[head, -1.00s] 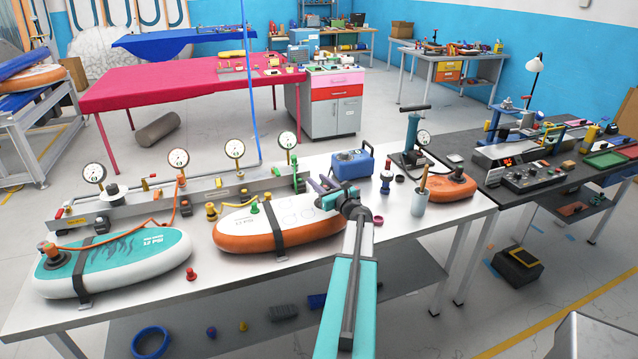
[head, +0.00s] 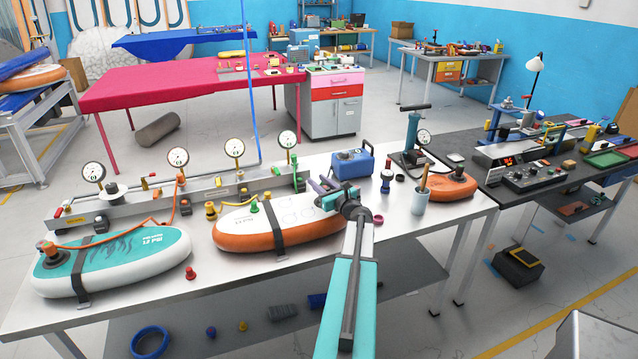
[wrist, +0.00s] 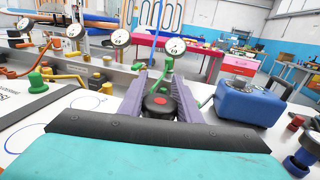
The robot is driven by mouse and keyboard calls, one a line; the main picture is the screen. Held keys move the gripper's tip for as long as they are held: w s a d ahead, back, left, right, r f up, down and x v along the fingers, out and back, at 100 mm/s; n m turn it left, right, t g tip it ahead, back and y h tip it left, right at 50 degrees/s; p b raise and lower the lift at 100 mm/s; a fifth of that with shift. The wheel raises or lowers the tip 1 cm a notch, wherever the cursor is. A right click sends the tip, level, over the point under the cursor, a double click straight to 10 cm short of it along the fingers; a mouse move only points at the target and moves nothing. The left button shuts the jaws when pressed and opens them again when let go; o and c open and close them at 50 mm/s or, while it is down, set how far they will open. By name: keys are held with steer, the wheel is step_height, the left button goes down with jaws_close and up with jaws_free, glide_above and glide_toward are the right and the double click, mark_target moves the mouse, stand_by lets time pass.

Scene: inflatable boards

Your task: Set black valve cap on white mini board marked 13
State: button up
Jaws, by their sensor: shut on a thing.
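The white mini board (head: 300,212) with an orange side lies on the pale bench under a black strap; its printed mark is too small to read surely. In the wrist view its white top (wrist: 70,108) shows drawn circles. My gripper (head: 322,190) is over the board's right end. In the wrist view my gripper (wrist: 160,88) is shut on the black valve cap (wrist: 160,104), which has a red centre and sits between the purple fingers. The cap is not clear in the head view. I cannot tell whether it touches the board.
A teal and white board (head: 115,262) lies strapped at left. A manifold rail (head: 170,198) with gauges runs behind. A blue box (head: 353,163) stands just behind my gripper, and a grey cup (head: 420,200) and another orange board (head: 447,187) are to the right. The front bench strip is mostly clear.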

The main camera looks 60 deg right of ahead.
steer(key=shift+f+b, duration=0.85)
steer(key=shift+f, duration=0.25)
steer(key=o, duration=1.1)
steer(key=shift+s+a, duration=0.1)
steer(key=shift+s, duration=0.05)
steer(key=shift+b+v, duration=1.8)
steer(key=shift+v, duration=4.95)
steer(key=shift+r, duration=0.1)
